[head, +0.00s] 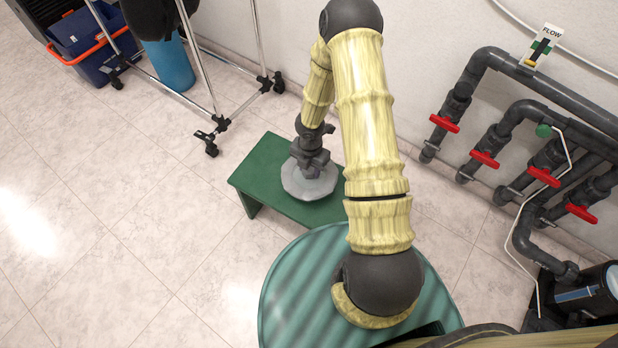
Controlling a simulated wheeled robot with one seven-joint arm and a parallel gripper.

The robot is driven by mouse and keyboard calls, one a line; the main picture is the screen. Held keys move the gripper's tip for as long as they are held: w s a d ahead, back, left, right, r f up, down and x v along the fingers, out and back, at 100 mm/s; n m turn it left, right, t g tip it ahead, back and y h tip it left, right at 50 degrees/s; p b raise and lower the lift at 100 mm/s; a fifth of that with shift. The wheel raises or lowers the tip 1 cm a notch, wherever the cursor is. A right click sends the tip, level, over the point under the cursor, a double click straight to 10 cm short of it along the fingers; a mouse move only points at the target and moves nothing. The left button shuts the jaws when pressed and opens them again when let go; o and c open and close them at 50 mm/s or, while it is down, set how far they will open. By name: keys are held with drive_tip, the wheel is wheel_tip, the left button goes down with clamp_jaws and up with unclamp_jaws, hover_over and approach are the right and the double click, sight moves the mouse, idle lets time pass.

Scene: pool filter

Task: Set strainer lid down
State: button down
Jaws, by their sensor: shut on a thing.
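The strainer lid (309,182) is a grey, roughly round disc over the green bench (262,162). My gripper (310,160) points down at the middle of the lid and is shut on it. The lid appears at or just above the bench top; I cannot tell whether it touches. My arm hides the bench's right part, and the gripper covers the lid's middle.
A large green round vessel (285,290) stands in front of the bench. Grey pipes (520,70) with red valve handles (484,159) run along the right wall. A wheeled metal rack (205,75), a blue bin (170,65) and a blue crate (78,35) stand at upper left. The tiled floor at left is clear.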

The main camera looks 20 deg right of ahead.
sight(310, 176)
drive_tip(key=shift+r, duration=0.1)
drive_tip(key=shift+f+b, duration=1.45)
drive_tip(key=shift+f, duration=1.05)
drive_tip(key=shift+f, duration=0.2)
drive_tip(key=c, duration=0.9)
unclamp_jaws()
drive_tip(key=shift+r, duration=0.1)
wheel_tip(310, 176, up, 12)
drive_tip(key=p, duration=0.6)
drive_tip(key=shift+r, duration=0.15)
